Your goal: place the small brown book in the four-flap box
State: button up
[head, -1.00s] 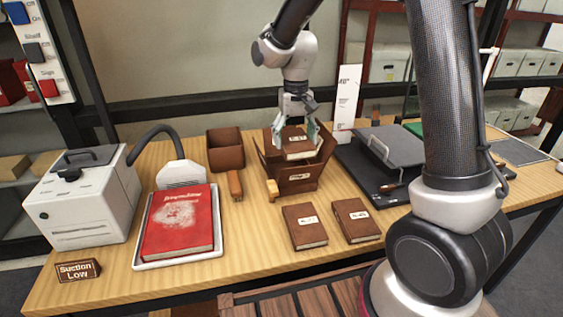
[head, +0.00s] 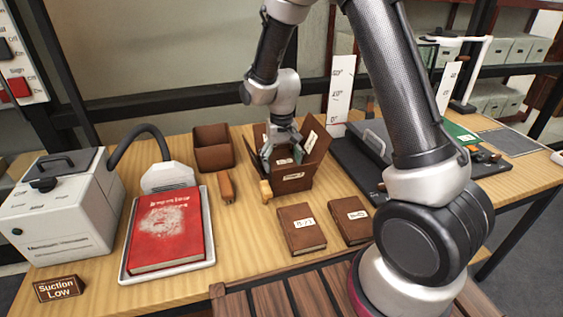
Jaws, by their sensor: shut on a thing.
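The four-flap box (head: 295,186) is brown and stands open near the middle of the table, with a label on its front and flaps raised at the sides and back. My gripper (head: 282,157) reaches down into it from above. It is shut on a small brown book (head: 284,161) with a white label, low between the box walls. The lower part of the book is hidden by the front wall, so I cannot tell whether it touches the bottom.
Two more brown labelled books (head: 302,230) (head: 350,220) lie in front of the box. A small brown open bin (head: 213,150) and a brush-like tool (head: 226,187) are left of it. A red book (head: 167,229) lies on a white tray (head: 203,253). A dark board (head: 350,160) is at right.

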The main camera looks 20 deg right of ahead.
aim_at(282, 162)
jog(key=shift+f, duration=0.25)
jog(key=shift+f, duration=0.5)
jog(key=o, duration=0.8)
jog(key=shift+o, duration=0.2)
notch_tip(282, 162, up, 13)
jog(key=s+d+r+t, duration=0.2)
jog(key=s+d+r, duration=0.65)
jog(key=r, duration=0.25)
jog(key=s+d+r+t, duration=0.1)
jog(key=s+d, duration=0.2)
jog(key=s, duration=0.5)
jog(key=s+d+r+t, duration=0.1)
jog(key=s+d+r, duration=0.1)
jog(key=s, duration=0.7)
jog(key=shift+s+d+r, duration=0.3)
jog(key=shift+d, duration=0.4)
